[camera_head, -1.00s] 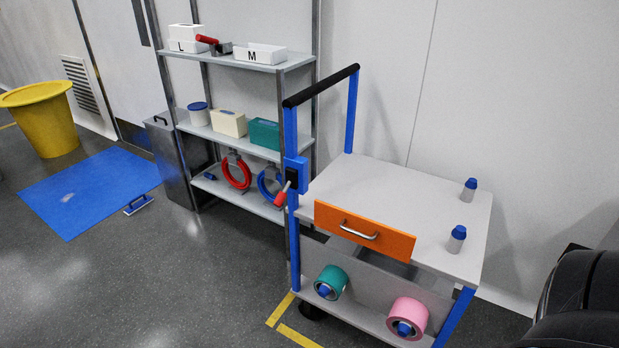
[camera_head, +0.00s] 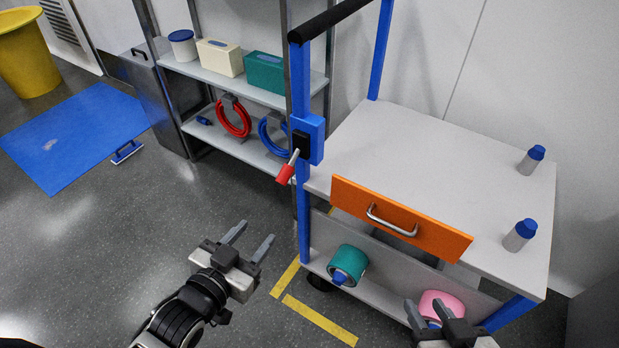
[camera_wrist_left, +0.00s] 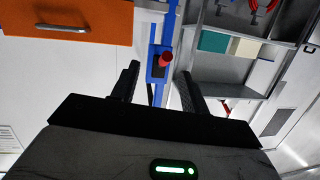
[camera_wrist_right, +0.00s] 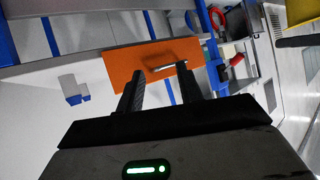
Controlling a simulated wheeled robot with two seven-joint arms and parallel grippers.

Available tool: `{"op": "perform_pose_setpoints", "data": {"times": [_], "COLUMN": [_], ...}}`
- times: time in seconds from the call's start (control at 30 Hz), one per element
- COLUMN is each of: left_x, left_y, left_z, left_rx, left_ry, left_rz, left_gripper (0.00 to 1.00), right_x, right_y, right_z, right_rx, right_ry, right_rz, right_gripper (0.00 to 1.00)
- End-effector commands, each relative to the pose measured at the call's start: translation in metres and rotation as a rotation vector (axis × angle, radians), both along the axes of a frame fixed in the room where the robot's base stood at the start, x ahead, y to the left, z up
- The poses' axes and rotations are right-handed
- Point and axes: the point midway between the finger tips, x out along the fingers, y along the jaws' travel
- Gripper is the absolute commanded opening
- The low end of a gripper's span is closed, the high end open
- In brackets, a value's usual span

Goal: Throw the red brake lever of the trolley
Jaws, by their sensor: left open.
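The trolley (camera_head: 430,140) has a pale top and blue posts. Its brake lever (camera_head: 286,173) has a red grip and slants down and left from a blue box (camera_head: 311,140) on the near left post. My left gripper (camera_head: 253,237) is open and empty, below and left of the lever, apart from it. In the left wrist view the red grip (camera_wrist_left: 166,59) appears between the two spread fingers, farther off. My right gripper (camera_head: 428,308) is open and empty in front of the trolley's lower shelf; the right wrist view shows its fingers apart, facing the orange drawer (camera_wrist_right: 130,68).
The orange drawer (camera_head: 350,197) with a metal handle stands pulled out. Teal (camera_head: 347,262) and pink rolls lie on the lower shelf. Two blue-capped bottles (camera_head: 532,159) stand on top. A shelf rack (camera_head: 225,80) is behind.

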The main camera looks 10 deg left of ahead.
Motion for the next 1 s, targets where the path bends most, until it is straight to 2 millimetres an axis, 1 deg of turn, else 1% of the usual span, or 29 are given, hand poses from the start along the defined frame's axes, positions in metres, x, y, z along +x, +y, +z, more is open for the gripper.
{"op": "perform_pose_setpoints", "data": {"times": [0.03,0.13,0.23,0.37,0.8,1.0], "left_x": [0.010,0.022,0.031,0.047,0.138,0.167], "left_y": [0.007,0.014,0.014,0.010,-0.013,-0.021], "left_z": [-0.014,-0.009,-0.002,0.001,0.001,0.000], "left_rx": [0.014,0.027,0.030,0.029,0.029,0.029], "left_ry": [-0.075,-0.181,-0.227,-0.231,-0.229,-0.227], "left_rz": [-0.009,-0.025,-0.034,-0.035,-0.035,-0.034], "left_gripper": [0.45,0.45,0.45,0.45,0.45,0.45], "right_x": [0.000,0.000,0.000,0.001,0.001,0.001], "right_y": [0.001,0.003,0.003,0.003,0.003,0.003], "right_z": [-0.017,-0.018,-0.015,-0.013,-0.020,-0.021], "right_rx": [0.012,0.024,0.030,0.030,0.029,0.028], "right_ry": [-0.010,-0.024,-0.030,-0.031,-0.039,-0.045], "right_rz": [-0.001,-0.001,-0.002,-0.002,-0.001,0.000], "right_gripper": [0.36,0.36,0.36,0.36,0.36,0.36]}}
